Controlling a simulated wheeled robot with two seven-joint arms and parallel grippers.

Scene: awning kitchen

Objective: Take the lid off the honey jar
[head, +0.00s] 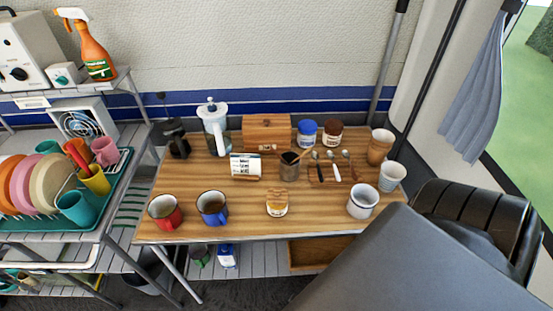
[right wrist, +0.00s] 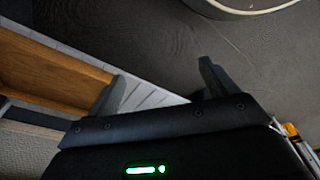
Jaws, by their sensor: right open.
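The honey jar (head: 277,204) is a small amber jar with a pale label and a tan top. It stands upright near the front middle of the wooden table (head: 240,226) in the head view. The lid appears to be on it, though the seam is too small to make out. My right gripper (right wrist: 162,70) shows in the right wrist view with its two fingers apart and nothing between them. The jar cannot be made out there for certain. In the head view a large grey part of my arm covers the lower right and no fingers show. My left gripper is not in view.
Red (head: 165,211) and blue (head: 212,208) mugs stand left of the jar, and a white mug (head: 363,201) stands right. Behind are a dark utensil cup (head: 290,167), spoons, lidded jars, a wooden box (head: 268,132) and a press (head: 213,125). Table around the jar is clear.

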